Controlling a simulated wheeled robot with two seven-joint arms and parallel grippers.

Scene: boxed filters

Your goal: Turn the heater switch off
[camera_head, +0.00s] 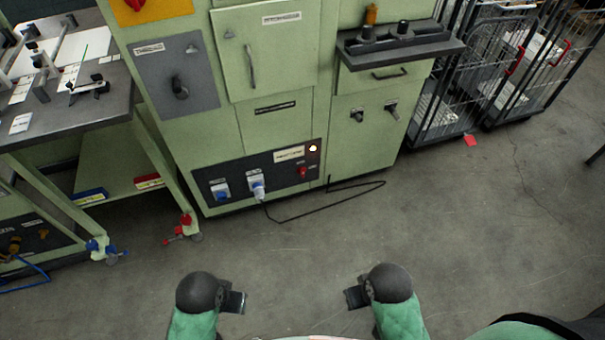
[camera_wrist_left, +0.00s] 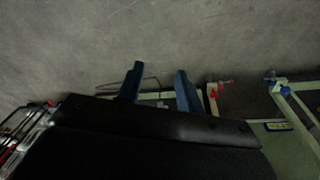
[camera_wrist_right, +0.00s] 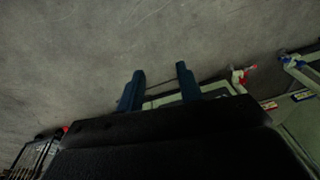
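A green cabinet (camera_head: 285,110) stands ahead in the head view. Its low dark panel (camera_head: 237,177) carries a small red switch (camera_head: 303,172), a glowing lamp (camera_head: 313,148) above it and a pale label (camera_head: 289,154). The label is too small to read, and the switch's position is unclear. My left gripper (camera_head: 236,301) and my right gripper (camera_head: 355,297) are well short of the cabinet, touching nothing. The left wrist view shows the left fingers (camera_wrist_left: 159,82) apart and empty. The right wrist view shows the right fingers (camera_wrist_right: 160,80) apart and empty.
Two blue-and-white sockets sit on the dark panel; a plug (camera_head: 258,188) trails a black cable (camera_head: 325,205) onto the floor. A grey panel (camera_head: 176,80) has a black rotary knob. A wheeled bench (camera_head: 120,160) stands left, wire carts (camera_head: 470,70) right. The floor between is mostly clear.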

